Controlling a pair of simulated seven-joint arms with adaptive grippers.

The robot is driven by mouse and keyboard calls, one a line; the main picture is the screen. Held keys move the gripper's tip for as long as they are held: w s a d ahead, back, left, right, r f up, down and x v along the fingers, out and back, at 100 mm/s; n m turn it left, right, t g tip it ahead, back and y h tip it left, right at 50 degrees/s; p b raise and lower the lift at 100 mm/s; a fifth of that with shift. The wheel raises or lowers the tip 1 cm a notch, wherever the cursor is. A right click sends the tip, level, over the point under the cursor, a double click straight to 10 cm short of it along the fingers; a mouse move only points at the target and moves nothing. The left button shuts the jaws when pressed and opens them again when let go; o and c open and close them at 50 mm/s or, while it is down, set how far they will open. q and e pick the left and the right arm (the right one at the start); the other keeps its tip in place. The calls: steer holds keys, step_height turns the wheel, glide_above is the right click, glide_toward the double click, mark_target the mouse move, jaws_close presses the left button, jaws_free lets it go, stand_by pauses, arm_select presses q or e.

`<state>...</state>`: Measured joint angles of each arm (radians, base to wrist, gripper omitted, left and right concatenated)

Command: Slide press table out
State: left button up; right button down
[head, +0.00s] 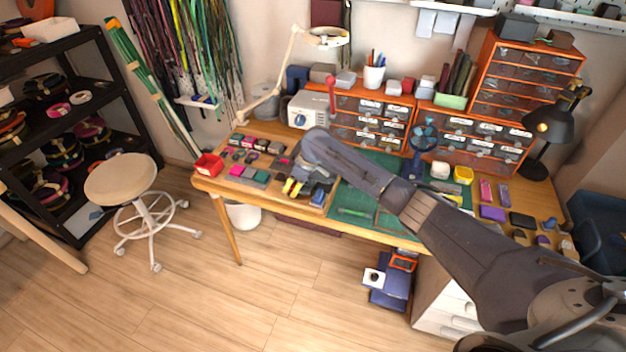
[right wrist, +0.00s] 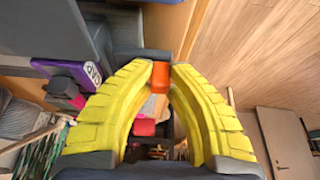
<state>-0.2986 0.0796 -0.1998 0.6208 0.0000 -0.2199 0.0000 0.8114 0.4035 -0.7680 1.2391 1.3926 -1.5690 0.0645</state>
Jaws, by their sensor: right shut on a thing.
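My right gripper (head: 293,187) reaches over the front left part of the wooden workbench, with its yellow fingers low near the bench's front edge. In the right wrist view the two yellow fingertips (right wrist: 161,76) close on a small orange block (right wrist: 160,78). A grey and blue device (head: 318,190) stands just right of the fingers in the head view, partly hidden by my arm. I cannot tell clearly which part of it is the press table. My left gripper is not in view.
Left of the gripper lie small colored blocks and a red bin (head: 208,165). A green cutting mat (head: 352,203) lies to the right, partly under my arm. A white machine with a blue dial (head: 308,110) stands behind. The floor in front (head: 200,290) is clear.

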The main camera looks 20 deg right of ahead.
steer(key=shift+s+a+f, duration=0.15)
steer(key=shift+s+a, duration=0.15)
steer(key=shift+s, duration=0.05)
steer(key=c, duration=1.3)
jaws_free()
steer(key=shift+d+r, duration=0.2)
steer(key=shift+r, duration=0.45)
steer(key=v, duration=1.1)
steer(key=shift+s+a, duration=0.1)
